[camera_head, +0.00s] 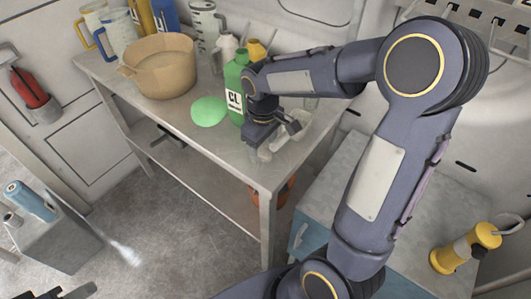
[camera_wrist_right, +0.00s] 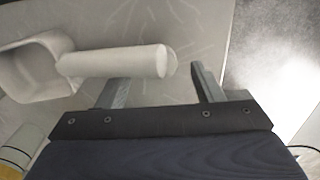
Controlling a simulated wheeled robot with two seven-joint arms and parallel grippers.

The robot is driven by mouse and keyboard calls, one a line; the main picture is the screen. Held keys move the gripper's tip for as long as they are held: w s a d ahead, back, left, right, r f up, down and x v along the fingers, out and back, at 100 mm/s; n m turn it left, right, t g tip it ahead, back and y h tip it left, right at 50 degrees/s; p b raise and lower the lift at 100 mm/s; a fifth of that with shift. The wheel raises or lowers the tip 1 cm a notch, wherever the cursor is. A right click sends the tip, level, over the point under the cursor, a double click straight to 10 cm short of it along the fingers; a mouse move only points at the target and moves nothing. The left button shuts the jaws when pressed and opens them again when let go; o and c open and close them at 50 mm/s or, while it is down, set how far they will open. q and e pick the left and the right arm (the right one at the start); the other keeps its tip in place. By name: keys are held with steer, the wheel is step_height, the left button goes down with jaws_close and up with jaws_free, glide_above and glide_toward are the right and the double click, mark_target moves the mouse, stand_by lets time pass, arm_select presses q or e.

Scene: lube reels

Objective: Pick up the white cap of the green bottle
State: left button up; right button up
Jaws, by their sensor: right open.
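The green bottle (camera_head: 235,92) stands upright on the metal table, with my right wrist beside it. My right gripper (camera_head: 270,146) is low over the table's front right part. Its two fingers (camera_wrist_right: 163,78) are apart, and the spout's end reaches across in front of the left finger toward the gap. No grip on it shows. In the head view the cap is hard to separate from the pale fingers. Dark parts, seemingly my left gripper (camera_head: 62,293), show at the lower left edge.
The table (camera_head: 180,128) also holds a tan pot (camera_head: 163,70), a light green flat round patch (camera_head: 208,111), and several jugs and bottles behind. A blue cabinet (camera_head: 318,215) stands to the right of the table. Grey floor (camera_head: 150,235) is open in front.

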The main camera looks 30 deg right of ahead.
steer(key=shift+f, duration=0.45)
steer(key=shift+c, duration=0.2)
steer(key=c, duration=1)
steer(key=shift+r, duration=0.2)
